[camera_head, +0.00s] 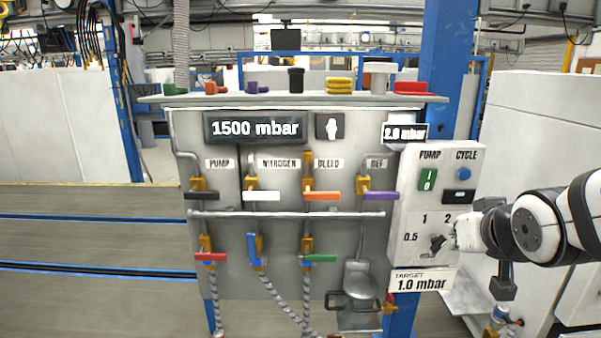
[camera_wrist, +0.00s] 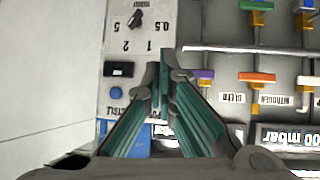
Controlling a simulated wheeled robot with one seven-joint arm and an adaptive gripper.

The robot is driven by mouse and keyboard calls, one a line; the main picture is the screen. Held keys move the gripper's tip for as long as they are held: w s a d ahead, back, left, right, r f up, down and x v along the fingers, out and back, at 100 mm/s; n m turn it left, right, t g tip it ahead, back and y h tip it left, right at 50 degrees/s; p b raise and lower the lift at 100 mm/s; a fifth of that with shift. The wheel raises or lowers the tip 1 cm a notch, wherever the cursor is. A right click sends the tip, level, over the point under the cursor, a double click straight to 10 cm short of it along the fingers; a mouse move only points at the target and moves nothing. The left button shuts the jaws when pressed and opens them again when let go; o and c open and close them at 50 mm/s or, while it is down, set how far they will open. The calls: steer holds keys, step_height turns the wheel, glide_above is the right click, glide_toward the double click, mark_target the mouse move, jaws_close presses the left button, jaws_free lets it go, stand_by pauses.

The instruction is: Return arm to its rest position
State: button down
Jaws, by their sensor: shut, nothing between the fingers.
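My gripper (camera_head: 458,237) is at the right in the head view, in front of the white pump control box (camera_head: 411,228) and just right of its dark knob (camera_head: 437,244). In the wrist view, where the scene is upside down, my gripper (camera_wrist: 160,72) has its green-padded fingers converging to a shut tip with nothing held. The knob (camera_wrist: 136,21) is above the fingertips there, apart from them in the picture. My arm comes in from the right edge of the head view. Part of the box is hidden behind the gripper.
The valve panel (camera_head: 285,240) with several coloured handles and a 1500 mbar display (camera_head: 255,128) fills the middle. A blue post (camera_head: 446,75) stands behind the box. A white cabinet (camera_head: 530,130) is close behind my arm.

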steer(key=s+a+g+y, duration=0.1)
steer(key=s+a, duration=0.3)
steer(key=s, duration=0.5)
steer(key=s+a+r+n+g, duration=0.1)
steer(key=s+a+g, duration=0.3)
steer(key=s, duration=0.5)
steer(key=shift+s+a+r+y, duration=0.2)
steer(key=shift+s+a+y, duration=0.05)
steer(key=shift+s+y, duration=0.15)
